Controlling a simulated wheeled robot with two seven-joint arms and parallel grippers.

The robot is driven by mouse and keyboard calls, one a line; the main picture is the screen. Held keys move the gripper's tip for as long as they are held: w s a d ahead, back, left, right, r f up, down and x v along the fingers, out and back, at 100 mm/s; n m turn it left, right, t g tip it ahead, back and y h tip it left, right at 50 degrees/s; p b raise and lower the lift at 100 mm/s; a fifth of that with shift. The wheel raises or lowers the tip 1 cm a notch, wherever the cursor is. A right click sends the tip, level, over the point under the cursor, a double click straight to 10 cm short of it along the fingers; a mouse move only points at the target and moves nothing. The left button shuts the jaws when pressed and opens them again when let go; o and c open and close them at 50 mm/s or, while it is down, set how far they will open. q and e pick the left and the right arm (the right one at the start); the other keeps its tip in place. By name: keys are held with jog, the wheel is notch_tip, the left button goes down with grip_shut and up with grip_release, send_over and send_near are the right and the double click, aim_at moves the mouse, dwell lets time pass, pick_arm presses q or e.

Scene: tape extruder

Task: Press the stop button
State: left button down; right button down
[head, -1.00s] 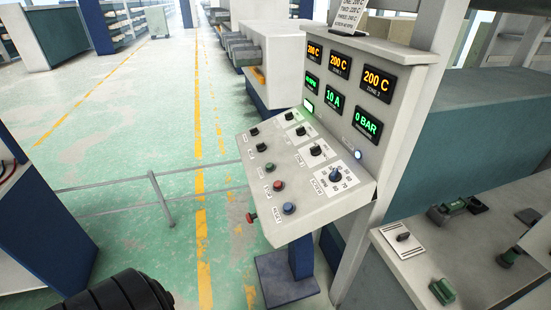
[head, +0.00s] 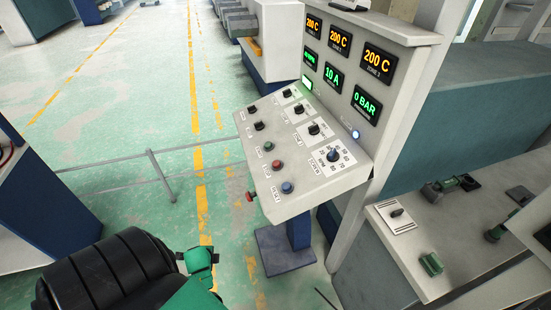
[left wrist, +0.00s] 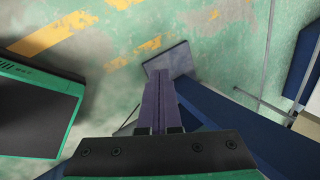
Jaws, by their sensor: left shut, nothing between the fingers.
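The sloped control panel (head: 305,200) stands in the middle of the head view. Its face carries a red button (head: 277,166) between a green button (head: 268,146) above it and a blue button (head: 287,188) below it. A separate red knob (head: 250,196) sticks out of the panel's lower left side. I cannot read the button labels. My left gripper (left wrist: 155,82) shows in the left wrist view with its fingers together and empty, above the floor. In the head view only green and black parts of my left arm show, below and left of the panel. My right gripper is out of view.
The panel's blue post (head: 299,232) stands on a floor plate (head: 283,251), which also shows in the left wrist view (left wrist: 168,58). A thin rail (head: 160,175) runs left of the panel. A bench (head: 425,265) with green-handled tools stands at right.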

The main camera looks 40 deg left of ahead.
pick_arm(q)
jog(key=w+a+r+m+t+y+p, duration=0.1)
jog(key=w+a+r+m, duration=0.1)
jog(key=w+r+m, duration=0.45)
jog(key=w+a+r+m+t+p, duration=0.1)
jog(key=w+a+r+t+p, duration=0.2)
jog(key=r, duration=0.7)
jog(key=w+a+r+m+y, duration=0.1)
jog(key=w+a+r+m, duration=0.1)
jog(key=w+r+m, duration=0.4)
jog(key=w+d+r+m+t+p, duration=0.1)
jog(key=w+d+r+m, duration=0.1)
jog(key=d+r+m, duration=0.2)
jog(key=w+d+r+m+t+h+p, duration=0.1)
jog(key=w+d+r+m+p, duration=0.1)
jog(key=r, duration=0.9)
jog(key=w+d+r+m+t+h+p, duration=0.1)
jog(key=w+d+r+m, duration=0.3)
jog(key=d+r+m, duration=0.2)
jog(key=shift+w+d+r+m, duration=0.25)
jog(key=shift+d+r+m, duration=0.1)
jog(key=shift+r+m, duration=0.4)
jog(key=shift+f, duration=0.15)
